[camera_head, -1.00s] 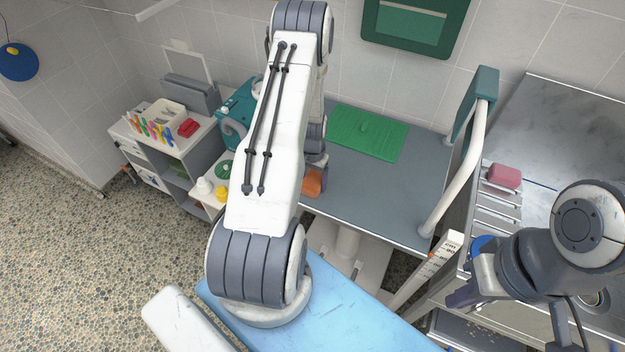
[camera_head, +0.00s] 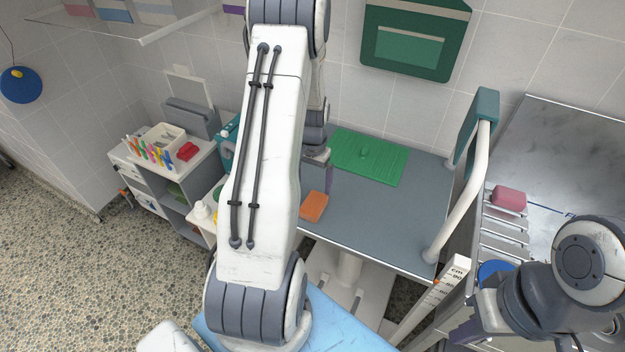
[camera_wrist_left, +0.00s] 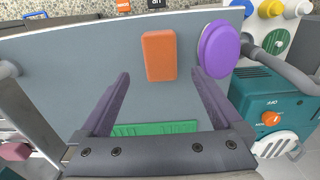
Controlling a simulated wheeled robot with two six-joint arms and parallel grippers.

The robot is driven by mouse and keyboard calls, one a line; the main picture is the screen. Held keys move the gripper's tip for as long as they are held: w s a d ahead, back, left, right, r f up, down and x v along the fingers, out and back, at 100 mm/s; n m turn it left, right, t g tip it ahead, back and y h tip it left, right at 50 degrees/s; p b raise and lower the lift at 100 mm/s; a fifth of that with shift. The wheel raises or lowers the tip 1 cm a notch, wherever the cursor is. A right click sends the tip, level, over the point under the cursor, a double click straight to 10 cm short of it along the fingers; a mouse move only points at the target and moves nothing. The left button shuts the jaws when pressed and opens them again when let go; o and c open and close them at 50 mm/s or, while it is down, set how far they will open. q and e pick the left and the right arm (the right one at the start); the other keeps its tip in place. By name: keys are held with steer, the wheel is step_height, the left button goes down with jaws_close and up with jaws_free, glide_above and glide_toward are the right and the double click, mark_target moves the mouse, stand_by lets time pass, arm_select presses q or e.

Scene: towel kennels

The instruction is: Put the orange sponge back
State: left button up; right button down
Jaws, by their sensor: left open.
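The orange sponge (camera_head: 314,206) lies flat on the grey table (camera_head: 385,215), near its front left edge, just right of my left arm. My left gripper (camera_head: 322,178) is above the table, slightly behind the sponge, its purple fingers partly hidden. In the left wrist view the open fingers (camera_wrist_left: 161,75) are apart, and the sponge (camera_wrist_left: 159,55) shows beyond and between their tips, not held. My right gripper (camera_head: 470,322) is at the lower right, mostly hidden by its own wrist.
A green mat (camera_head: 369,158) lies at the back of the table. A purple disc (camera_wrist_left: 219,49) is beside one left fingertip in the wrist view. A teal machine (camera_wrist_left: 275,107) stands beside the table. A pink block (camera_head: 509,198) is on the steel counter at right.

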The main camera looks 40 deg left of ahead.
arm_select(q)
steer(key=shift+r, duration=0.95)
arm_select(e)
steer(key=shift+f, duration=0.25)
arm_select(q)
steer(key=s+d+r+m, duration=0.15)
steer(key=d+r, duration=0.35)
steer(key=d, duration=0.6)
steer(key=s+d+r+m, duration=0.1)
steer(key=d+r+m, duration=0.3)
steer(key=d, duration=0.6)
steer(key=s+d+r+m, duration=0.2)
steer(key=s+d, duration=0.4)
steer(key=s, duration=0.3)
steer(key=s+d+r+m+h, duration=0.1)
steer(key=s+d+r, duration=0.3)
steer(key=s, duration=0.5)
steer(key=d+m, duration=0.1)
steer(key=d, duration=0.1)
steer(key=shift+s+d+r, duration=0.2)
steer(key=shift+d+r, duration=0.15)
steer(key=shift+r, duration=0.05)
